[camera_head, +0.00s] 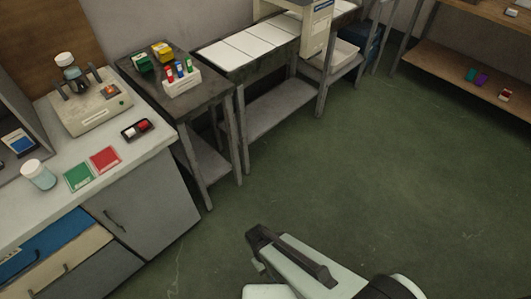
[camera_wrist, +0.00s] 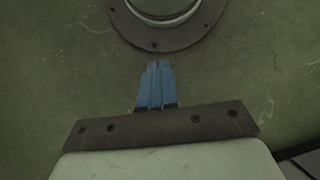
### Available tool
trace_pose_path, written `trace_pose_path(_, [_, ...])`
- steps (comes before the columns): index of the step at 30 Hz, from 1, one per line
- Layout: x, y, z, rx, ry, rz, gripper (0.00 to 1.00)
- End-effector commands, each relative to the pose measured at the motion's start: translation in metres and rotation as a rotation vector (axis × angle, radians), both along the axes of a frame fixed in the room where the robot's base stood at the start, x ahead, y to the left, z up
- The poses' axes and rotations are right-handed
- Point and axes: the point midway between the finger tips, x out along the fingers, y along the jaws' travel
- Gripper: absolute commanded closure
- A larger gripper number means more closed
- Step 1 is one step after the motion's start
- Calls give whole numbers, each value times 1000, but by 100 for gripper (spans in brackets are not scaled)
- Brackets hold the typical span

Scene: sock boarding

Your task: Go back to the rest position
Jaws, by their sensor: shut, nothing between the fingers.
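My gripper (camera_wrist: 156,70) shows in the wrist view as two blue fingers side by side, pressed together with nothing between them. It points over the green floor, clear of any object. In the head view, part of my arm shows at the bottom centre, over open floor and away from the counter and benches. I cannot make out the fingers there. No sock can be made out in either view.
A white counter (camera_head: 150,143) at the left holds a machine (camera_head: 90,108), a lidded jar (camera_head: 38,174), a green card (camera_head: 78,177), a red card (camera_head: 105,160) and a small black tray (camera_head: 137,130). Grey benches (camera_head: 215,88) stand behind. The green floor (camera_head: 380,180) is clear.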

Motion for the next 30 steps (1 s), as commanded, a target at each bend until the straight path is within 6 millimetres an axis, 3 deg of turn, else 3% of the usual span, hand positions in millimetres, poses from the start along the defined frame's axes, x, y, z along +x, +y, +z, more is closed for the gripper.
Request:
trace_pose_path(3, [0,-24,-2,-10,16,-77,100])
trace_pose_path(15, [-7,-88,-11,-30,64,-322,100])
trace_pose_path(24, [-15,-126,-16,-33,91,-499,100])
trace_pose_path(30, [-15,-141,-17,-30,94,-574,100])
